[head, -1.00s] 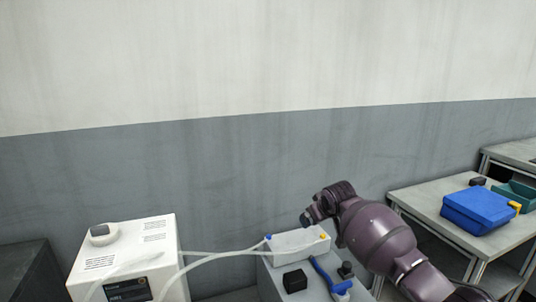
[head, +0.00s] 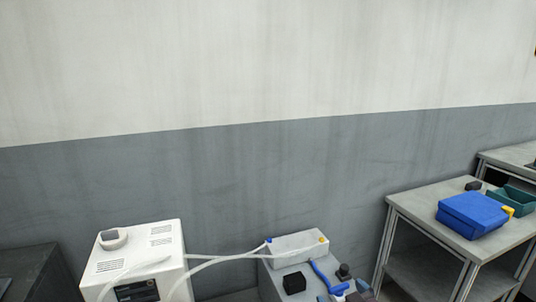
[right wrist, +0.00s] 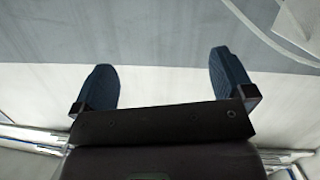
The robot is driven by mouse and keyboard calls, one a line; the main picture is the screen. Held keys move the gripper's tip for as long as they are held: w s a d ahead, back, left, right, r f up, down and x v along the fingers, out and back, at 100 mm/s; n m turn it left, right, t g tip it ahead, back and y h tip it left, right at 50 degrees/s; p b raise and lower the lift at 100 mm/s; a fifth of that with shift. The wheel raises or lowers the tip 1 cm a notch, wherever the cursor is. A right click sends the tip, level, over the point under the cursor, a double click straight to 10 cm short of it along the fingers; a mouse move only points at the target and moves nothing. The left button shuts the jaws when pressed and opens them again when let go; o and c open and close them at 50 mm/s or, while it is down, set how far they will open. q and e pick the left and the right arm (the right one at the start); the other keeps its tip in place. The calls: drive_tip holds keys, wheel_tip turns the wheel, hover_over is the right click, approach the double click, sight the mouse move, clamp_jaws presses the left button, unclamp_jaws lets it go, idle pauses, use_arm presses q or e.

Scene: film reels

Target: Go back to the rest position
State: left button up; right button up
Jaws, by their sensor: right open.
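My right gripper (right wrist: 165,82) is open in the right wrist view. Its two dark blue fingers stand wide apart with nothing between them, and the two-tone wall shows behind. In the head view only a small dark piece of what appears to be my right arm shows at the bottom edge, beside the grey unit, so I cannot see there whether it touches anything. My left gripper is in neither view.
A white machine (head: 134,262) with hoses stands at lower left. The hoses run to a grey unit (head: 300,245) with a black block (head: 294,283) and a blue handle (head: 325,275). A table (head: 425,210) at right holds a blue case (head: 473,214) and a green tray (head: 512,200).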

drive_tip(key=s+d+f+m+g+h, duration=0.1)
drive_tip(key=s+d+f, duration=0.2)
drive_tip(key=s, duration=0.7)
drive_tip(key=s+d+f+m+g+h+p, duration=0.1)
drive_tip(key=s+d+f, duration=0.2)
drive_tip(key=s, duration=0.7)
drive_tip(key=s+d+f+m+g+h+p, duration=0.1)
drive_tip(key=s+d+f+g+h, duration=0.1)
drive_tip(key=s+f, duration=0.4)
drive_tip(key=s+d, duration=0.1)
drive_tip(key=s, duration=0.4)
drive_tip(key=shift+d+m, duration=0.35)
drive_tip(key=shift+m, duration=0.05)
